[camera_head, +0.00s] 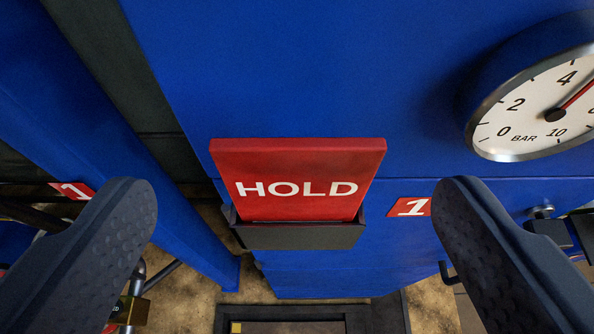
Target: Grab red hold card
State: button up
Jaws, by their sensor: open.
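The red hold card (298,168) stands in the middle of the view, with "HOLD" in white letters on its face. Its lower edge sits in a dark holder (300,237) on the front of a blue cabinet (300,70). My gripper (290,215) is open, with one dark padded finger at the left and one at the right of the view. The card lies between the two fingers in the picture, with a clear gap on each side. Neither finger appears to touch it.
A round pressure gauge (540,105) juts out at the upper right. Another blue panel (110,150) stands at the left, and a brass-coloured padlock (130,310) shows low by the left finger.

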aim_at(296, 170)
jog(key=shift+p+x, duration=0.6)
jog(key=shift+x, duration=2.05)
jog(key=shift+s+f, duration=0.1)
jog(key=shift+f, duration=0.05)
jog(key=c, duration=1.1)
